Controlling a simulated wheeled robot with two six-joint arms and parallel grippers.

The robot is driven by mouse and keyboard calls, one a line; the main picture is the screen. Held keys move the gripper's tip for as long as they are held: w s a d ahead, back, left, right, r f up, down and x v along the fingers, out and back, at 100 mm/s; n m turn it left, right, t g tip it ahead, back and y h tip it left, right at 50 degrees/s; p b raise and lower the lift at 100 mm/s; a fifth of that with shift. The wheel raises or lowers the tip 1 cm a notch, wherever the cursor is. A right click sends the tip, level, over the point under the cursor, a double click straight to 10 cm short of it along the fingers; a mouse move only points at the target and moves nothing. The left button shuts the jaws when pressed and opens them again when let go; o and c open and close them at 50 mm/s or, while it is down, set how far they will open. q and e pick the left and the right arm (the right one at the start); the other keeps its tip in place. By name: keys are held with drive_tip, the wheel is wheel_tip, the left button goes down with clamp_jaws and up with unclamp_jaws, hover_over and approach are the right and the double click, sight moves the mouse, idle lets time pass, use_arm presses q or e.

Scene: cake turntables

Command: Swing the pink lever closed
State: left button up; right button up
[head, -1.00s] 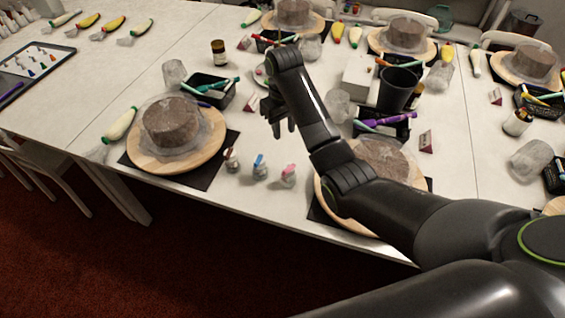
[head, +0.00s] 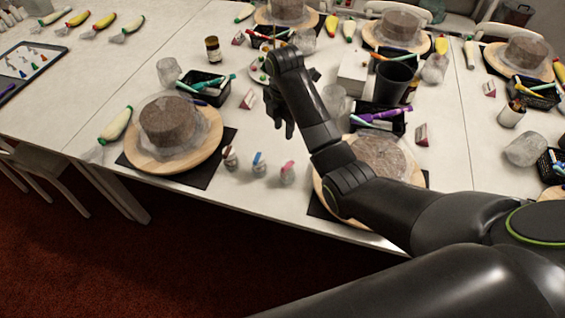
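A small clear piece with a pink top (head: 287,171), which looks like the pink lever, stands near the table's front edge. It is rightmost in a row of three; whether its lever is raised or lowered is too small to tell. A blue-topped one (head: 259,164) and a brown-and-white one (head: 230,158) stand to its left. My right gripper (head: 284,132) points down over the table, above and behind the row in the picture, apart from the pink piece. Its fingers are dark and foreshortened, so their opening is unclear. My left gripper is not in view.
A covered cake on a wooden turntable (head: 147,164) stands to the left. Another turntable (head: 325,190) is partly hidden behind my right arm. A black basket (head: 205,90), a dark cup (head: 394,82) and a white box (head: 353,72) stand farther back.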

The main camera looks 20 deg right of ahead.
drive_tip(key=f+b, duration=0.1)
drive_tip(key=f, duration=0.1)
drive_tip(key=b, duration=0.2)
approach(283, 167)
wheel_tip(283, 167, down, 8)
idle(0.4)
clamp_jaws()
